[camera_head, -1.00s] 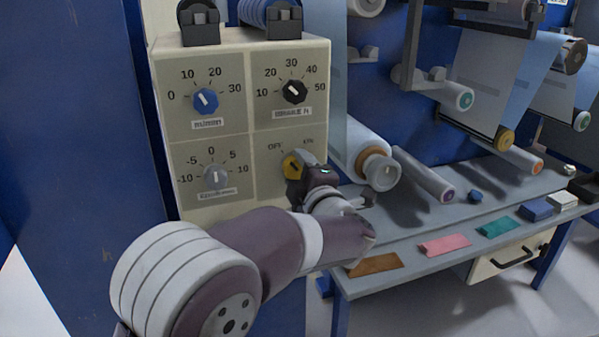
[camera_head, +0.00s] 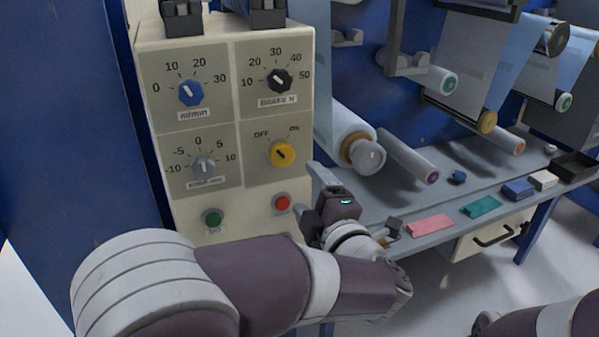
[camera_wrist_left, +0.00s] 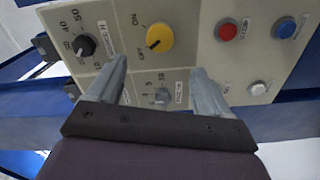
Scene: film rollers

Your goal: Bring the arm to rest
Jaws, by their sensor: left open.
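My left gripper (camera_head: 314,194) is open and empty in the head view, in front of the panel's lower right edge. In the left wrist view its two grey fingers (camera_wrist_left: 158,76) stand apart with nothing between them. The cream control panel (camera_head: 222,132) fills the left middle of the head view. Its yellow knob (camera_head: 283,155) is above and left of the gripper, apart from it, with its mark toward OFF. The knob also shows in the left wrist view (camera_wrist_left: 160,38). My right arm (camera_head: 545,320) shows at the bottom right; its gripper is out of view.
A red button (camera_head: 282,203) and a green button (camera_head: 212,218) are close to my left arm. The grey bench (camera_head: 390,205) on the right holds pink (camera_head: 430,225) and teal (camera_head: 481,207) pieces. Film rollers (camera_head: 365,157) hang over it.

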